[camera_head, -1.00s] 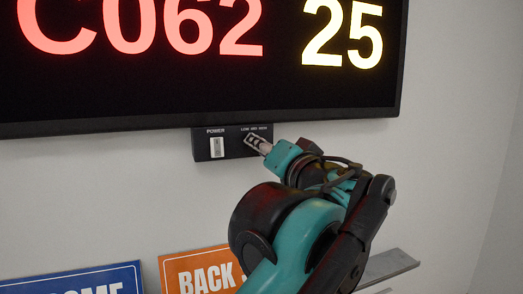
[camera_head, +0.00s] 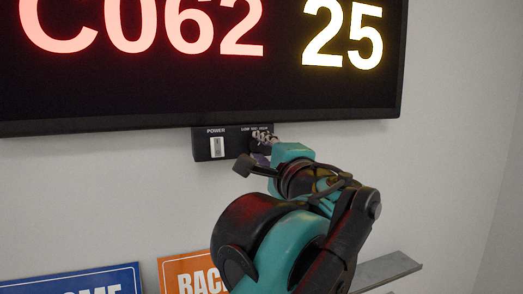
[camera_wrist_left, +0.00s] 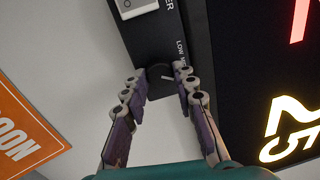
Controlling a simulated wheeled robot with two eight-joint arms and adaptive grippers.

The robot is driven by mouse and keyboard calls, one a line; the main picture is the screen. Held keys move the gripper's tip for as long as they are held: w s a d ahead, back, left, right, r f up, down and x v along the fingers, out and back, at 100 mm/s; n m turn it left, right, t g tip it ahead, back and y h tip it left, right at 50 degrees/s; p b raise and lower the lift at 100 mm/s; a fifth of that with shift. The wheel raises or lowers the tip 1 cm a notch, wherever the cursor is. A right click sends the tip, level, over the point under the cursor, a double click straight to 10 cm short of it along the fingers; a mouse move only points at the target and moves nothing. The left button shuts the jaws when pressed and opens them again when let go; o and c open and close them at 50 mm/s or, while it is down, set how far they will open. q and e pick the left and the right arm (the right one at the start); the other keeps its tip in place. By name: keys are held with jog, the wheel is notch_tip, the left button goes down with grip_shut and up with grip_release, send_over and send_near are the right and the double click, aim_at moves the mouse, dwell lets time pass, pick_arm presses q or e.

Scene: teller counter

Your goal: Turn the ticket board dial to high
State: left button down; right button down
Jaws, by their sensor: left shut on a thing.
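The ticket board (camera_head: 200,100) shows a red C062 and a yellow 25 in the head view. A black control box (camera_head: 203,148) hangs under its lower edge, with a white POWER switch (camera_head: 217,147) and small LOW MED HIGH lettering. The dark round dial (camera_wrist_left: 158,71) shows in the left wrist view, with a short white mark pointing toward the lettering side; which label it meets I cannot tell. My left gripper (camera_wrist_left: 159,76) has its fingers on both sides of the dial and is shut on it. My right gripper is not in view.
A blue sign (camera_head: 80,280) and an orange sign (camera_head: 185,277) are low on the left in the head view. A grey ledge (camera_head: 390,268) runs low on the right. The pale wall around the box is otherwise bare.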

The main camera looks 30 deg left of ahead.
pick_arm(q)
jog(key=shift+m, duration=1.8)
jog(key=shift+f, duration=0.1)
jog(key=c, duration=1.2)
grip_release()
jog(key=v, duration=1.2)
jog(key=shift+s+a, duration=0.1)
jog(key=shift+a, duration=0.05)
